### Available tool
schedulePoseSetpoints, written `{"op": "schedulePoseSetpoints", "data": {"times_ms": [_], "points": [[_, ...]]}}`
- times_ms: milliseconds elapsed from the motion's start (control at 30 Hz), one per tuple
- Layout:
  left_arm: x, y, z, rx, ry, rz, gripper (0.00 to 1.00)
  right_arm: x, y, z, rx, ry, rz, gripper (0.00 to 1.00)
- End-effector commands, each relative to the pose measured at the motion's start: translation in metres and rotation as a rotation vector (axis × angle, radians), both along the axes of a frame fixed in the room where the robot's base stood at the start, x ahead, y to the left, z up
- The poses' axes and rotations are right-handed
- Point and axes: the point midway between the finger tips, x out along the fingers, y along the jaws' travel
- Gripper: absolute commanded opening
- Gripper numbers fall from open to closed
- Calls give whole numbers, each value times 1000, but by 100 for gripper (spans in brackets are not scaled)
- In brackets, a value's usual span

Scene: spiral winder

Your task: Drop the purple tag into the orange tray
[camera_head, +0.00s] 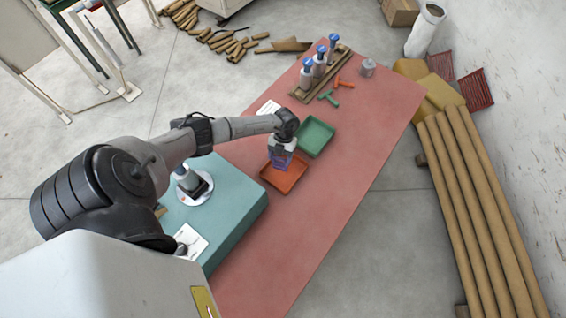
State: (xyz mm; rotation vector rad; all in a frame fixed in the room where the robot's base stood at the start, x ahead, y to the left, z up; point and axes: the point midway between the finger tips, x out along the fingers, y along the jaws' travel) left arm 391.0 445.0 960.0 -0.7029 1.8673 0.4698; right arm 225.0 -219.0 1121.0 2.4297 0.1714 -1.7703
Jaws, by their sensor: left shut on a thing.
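The orange tray (291,183) lies on the red table near its middle. My left gripper (280,163) points down over the back left part of the orange tray and is shut on the purple tag (279,162). The tag shows as a small purple patch at the fingertips, partly hidden by the gripper. I cannot tell whether it touches the tray. My right gripper is not in view.
A green tray (316,137) stands right behind the orange one. Farther back on the red table (340,185) are a rack of blue-capped bottles (320,62), green and orange tools, and a grey jar (368,67). A teal block (238,205) stands at the left.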

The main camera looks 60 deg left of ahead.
Motion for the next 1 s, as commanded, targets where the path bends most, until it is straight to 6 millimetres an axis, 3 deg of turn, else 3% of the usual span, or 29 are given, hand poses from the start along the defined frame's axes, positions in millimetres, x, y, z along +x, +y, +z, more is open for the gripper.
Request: {"op": "schedulePoseSetpoints", "data": {"times_ms": [233, 267, 567, 833, 1000], "points": [[0, 0, -1, 1, -1, 0, 30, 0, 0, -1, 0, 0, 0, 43], [0, 0, -1, 0, 0, 0, 66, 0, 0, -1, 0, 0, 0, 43], [0, 0, 0, 0, -1, -1, 95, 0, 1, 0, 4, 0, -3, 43], [1, 1, 1, 0, -1, -1, 95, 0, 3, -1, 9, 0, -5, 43], [6, 5, 16, 1, -4, -1, 95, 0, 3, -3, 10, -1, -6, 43]]}}
